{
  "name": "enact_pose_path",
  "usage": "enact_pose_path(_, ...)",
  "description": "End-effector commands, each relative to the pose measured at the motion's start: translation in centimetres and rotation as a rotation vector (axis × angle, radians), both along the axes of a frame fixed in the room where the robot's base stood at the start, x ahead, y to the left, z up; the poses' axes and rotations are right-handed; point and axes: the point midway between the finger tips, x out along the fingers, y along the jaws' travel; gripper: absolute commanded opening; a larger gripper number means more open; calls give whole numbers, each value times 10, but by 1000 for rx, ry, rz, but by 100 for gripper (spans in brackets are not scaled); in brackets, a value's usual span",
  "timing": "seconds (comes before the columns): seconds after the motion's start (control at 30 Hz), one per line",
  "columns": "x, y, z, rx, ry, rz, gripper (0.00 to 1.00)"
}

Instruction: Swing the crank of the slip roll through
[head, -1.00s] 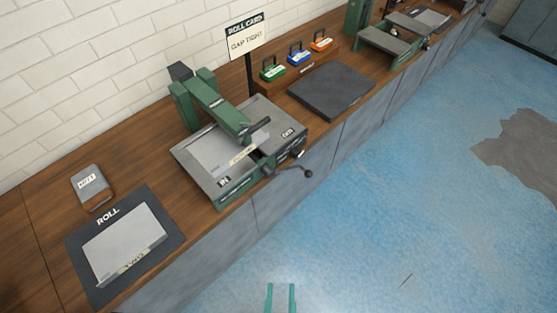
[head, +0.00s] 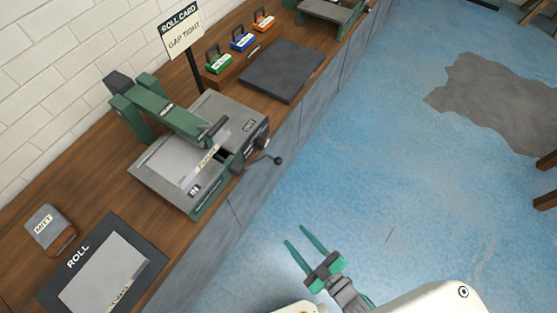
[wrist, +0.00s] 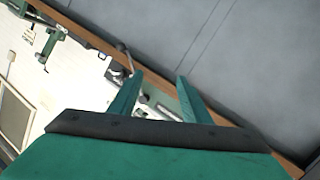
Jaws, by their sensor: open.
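The slip roll (head: 170,160) is a green and grey machine on the wooden bench, with a sheet on its bed and a raised green arm at its back. Its crank (head: 262,163) sticks out from the front right side over the bench edge and ends in a dark round knob (head: 277,160). My gripper (head: 303,241) is open and empty, with two teal fingers, above the blue floor, in front of the bench and below the crank in the picture.
A dark slab (head: 283,70), several coloured padlocks and a sign reading "ROLL CARD, GAP TIGHT" (head: 181,30) stand beyond. The floor before the bench is clear.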

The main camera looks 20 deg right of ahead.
Motion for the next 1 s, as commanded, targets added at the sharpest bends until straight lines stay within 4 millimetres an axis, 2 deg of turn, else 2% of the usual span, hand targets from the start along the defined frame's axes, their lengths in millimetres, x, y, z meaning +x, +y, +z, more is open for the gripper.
enact_pose_path(0.03,19,-12,-6,-27,-21,30,44)
enact_pose_path(0.2,81,-49,-11,-101,-109,90,44)
enact_pose_path(0.4,149,-72,-5,-151,-205,129,44)
enact_pose_path(0.53,176,-78,-1,-165,-245,140,44)
enact_pose_path(0.73,194,-79,2,-171,-266,145,44)
enact_pose_path(0.87,208,-72,2,-170,-267,146,44)
enact_pose_path(1.0,230,-62,2,-170,-267,146,44)
